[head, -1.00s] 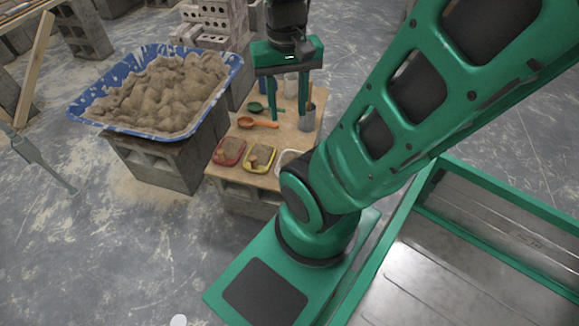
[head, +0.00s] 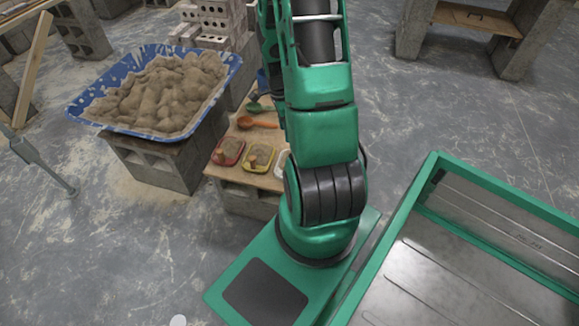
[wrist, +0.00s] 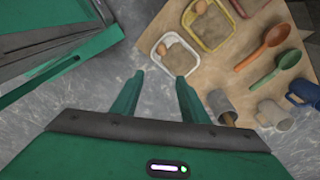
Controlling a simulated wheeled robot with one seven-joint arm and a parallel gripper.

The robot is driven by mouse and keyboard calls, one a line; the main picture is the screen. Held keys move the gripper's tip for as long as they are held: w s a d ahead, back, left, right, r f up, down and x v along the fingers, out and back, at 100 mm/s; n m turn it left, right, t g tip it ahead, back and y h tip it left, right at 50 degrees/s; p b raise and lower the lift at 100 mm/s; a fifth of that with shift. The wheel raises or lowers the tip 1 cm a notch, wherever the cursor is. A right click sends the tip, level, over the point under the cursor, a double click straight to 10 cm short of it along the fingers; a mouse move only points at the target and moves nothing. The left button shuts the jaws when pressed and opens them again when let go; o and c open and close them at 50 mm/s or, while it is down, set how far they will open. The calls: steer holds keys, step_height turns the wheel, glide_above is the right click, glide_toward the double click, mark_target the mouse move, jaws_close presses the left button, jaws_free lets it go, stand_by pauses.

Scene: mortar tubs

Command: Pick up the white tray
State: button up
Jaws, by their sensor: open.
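The white tray (wrist: 152,48) lies on the wooden board (wrist: 222,75) in the wrist view and holds sand with a small lump in it. In the head view only a sliver of the white tray (head: 280,165) shows, as my arm hides the rest. My gripper (wrist: 158,82) is open and empty, its two green fingers pointing toward the tray's near side from above. The fingertips appear close to the tray's near edge in the picture; I cannot tell the height gap.
A yellow tray (head: 259,157) and a red tray (head: 229,151) of sand stand beside it. Orange (wrist: 272,42) and green (wrist: 282,68) scoops, a grey cup (wrist: 220,105) and a blue mug (wrist: 300,95) share the board. A blue tub (head: 92,108) of sand stands left.

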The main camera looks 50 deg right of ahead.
mark_target(279, 166)
steer(key=f+m, duration=0.2)
steer(key=f, duration=0.2)
steer(key=f+m, duration=0.2)
steer(key=f, duration=0.3)
steer(key=f+m+y, duration=0.1)
steer(key=f+m, duration=0.1)
steer(key=f, duration=0.2)
steer(key=shift+s+d+f+m+t, duration=0.15)
steer(key=shift+d+f+m+t, duration=0.15)
steer(key=shift+f+m+t, duration=0.1)
steer(key=shift+a+f, duration=0.1)
steer(key=shift+f, duration=5.15)
jaws_close()
